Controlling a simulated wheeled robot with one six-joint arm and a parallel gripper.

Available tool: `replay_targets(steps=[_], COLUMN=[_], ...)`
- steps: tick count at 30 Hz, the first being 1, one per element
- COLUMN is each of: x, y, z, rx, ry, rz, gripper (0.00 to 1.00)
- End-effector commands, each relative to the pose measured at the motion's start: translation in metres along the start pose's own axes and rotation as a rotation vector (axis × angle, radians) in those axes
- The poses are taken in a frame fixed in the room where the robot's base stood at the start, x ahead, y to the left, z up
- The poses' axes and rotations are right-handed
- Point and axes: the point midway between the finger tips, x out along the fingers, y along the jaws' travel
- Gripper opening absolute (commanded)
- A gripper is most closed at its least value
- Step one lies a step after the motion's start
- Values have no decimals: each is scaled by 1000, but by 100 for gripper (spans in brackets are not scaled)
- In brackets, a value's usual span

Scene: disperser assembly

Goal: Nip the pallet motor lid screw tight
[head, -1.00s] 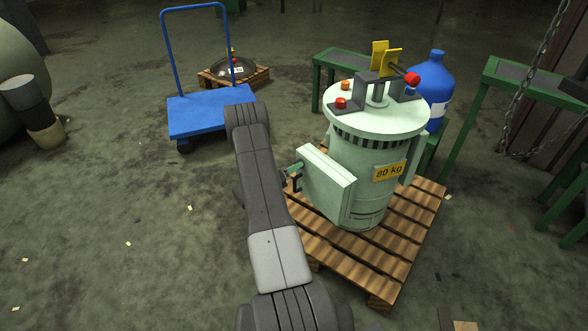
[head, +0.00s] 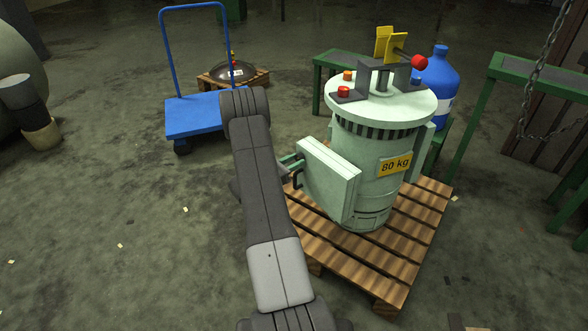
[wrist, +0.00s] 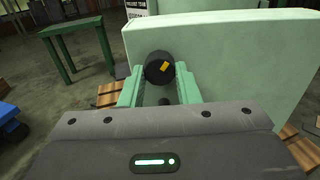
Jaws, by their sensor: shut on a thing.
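The pale green motor (head: 372,185) with an "80 kg" label stands upright on a wooden pallet (head: 345,262). A flat pale green box with a lid (head: 328,180) sticks out from its left side; it fills the right of the wrist view (wrist: 235,65). A round black screw head (wrist: 160,66) with a yellow mark shows in front of the lid's face. My gripper (wrist: 160,84) has its green fingers on both sides of the screw and is shut on it. In the head view my arm partly hides the gripper (head: 291,163), and the screw cannot be made out.
A blue trolley (head: 197,118) stands at the back left, before a small pallet with a dark domed part (head: 233,72). A blue bottle (head: 440,85) and green benches (head: 482,90) stand behind the motor. A chain (head: 533,85) hangs at right.

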Motion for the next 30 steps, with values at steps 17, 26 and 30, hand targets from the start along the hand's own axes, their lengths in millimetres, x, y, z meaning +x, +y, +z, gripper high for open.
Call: replay_targets(steps=[17, 26, 30], x=[0, 0, 0], y=[2, 2, 2], z=[-5, -1, 0], rx=[548, 828, 943], ry=[-1, -2, -2], rz=[0, 0, -1], gripper=[7, 7, 7])
